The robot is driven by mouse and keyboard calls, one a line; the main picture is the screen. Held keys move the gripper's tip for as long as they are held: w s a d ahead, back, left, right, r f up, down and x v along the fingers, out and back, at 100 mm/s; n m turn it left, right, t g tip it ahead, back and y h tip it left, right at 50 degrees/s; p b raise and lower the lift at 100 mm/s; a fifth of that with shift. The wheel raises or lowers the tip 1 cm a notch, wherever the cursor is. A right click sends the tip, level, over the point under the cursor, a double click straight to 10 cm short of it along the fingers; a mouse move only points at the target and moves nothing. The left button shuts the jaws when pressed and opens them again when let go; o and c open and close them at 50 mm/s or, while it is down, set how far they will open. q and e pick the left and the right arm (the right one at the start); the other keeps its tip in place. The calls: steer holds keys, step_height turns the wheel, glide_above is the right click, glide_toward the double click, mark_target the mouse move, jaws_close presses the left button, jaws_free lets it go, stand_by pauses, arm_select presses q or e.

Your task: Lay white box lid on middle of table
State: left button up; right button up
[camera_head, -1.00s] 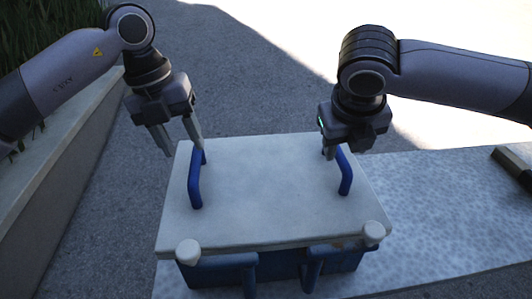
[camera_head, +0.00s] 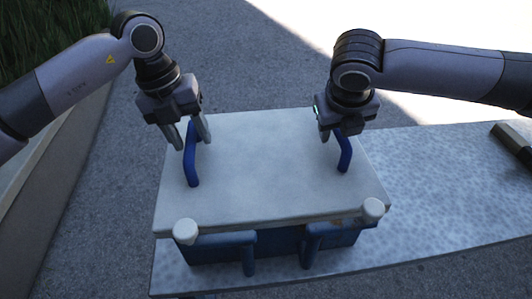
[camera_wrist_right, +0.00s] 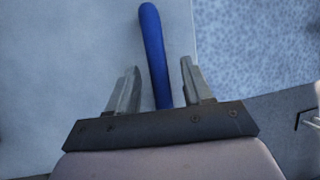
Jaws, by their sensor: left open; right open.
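The white box lid (camera_head: 265,165) lies on the blue box (camera_head: 280,243), which stands on the speckled table (camera_head: 440,190). The lid has a left blue handle (camera_head: 191,165) and a right blue handle (camera_head: 345,155). My left gripper (camera_head: 192,140) is open, its fingertips at the upper part of the left handle; whether they straddle it is hard to tell. My right gripper (camera_head: 332,137) is open at the right handle. In the right wrist view, the handle (camera_wrist_right: 154,50) runs between the open fingers of the right gripper (camera_wrist_right: 158,85), with gaps on both sides.
White round knobs (camera_head: 186,231) sit at the lid's front corners. A low wall with grass (camera_head: 50,35) stands at left.

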arm_select(q)
steer(key=shift+d+f, duration=0.15)
steer(key=shift+f, duration=0.5)
arm_select(e)
steer(key=shift+w+d+f, duration=0.1)
steer(key=shift+w+f, duration=0.15)
steer(key=shift+f, duration=0.4)
arm_select(q)
jaws_close()
arm_select(e)
jaws_close()
arm_select(q)
steer(key=shift+r, duration=0.1)
arm_select(e)
steer(key=shift+w+r, duration=0.1)
steer(key=shift+r, duration=0.05)
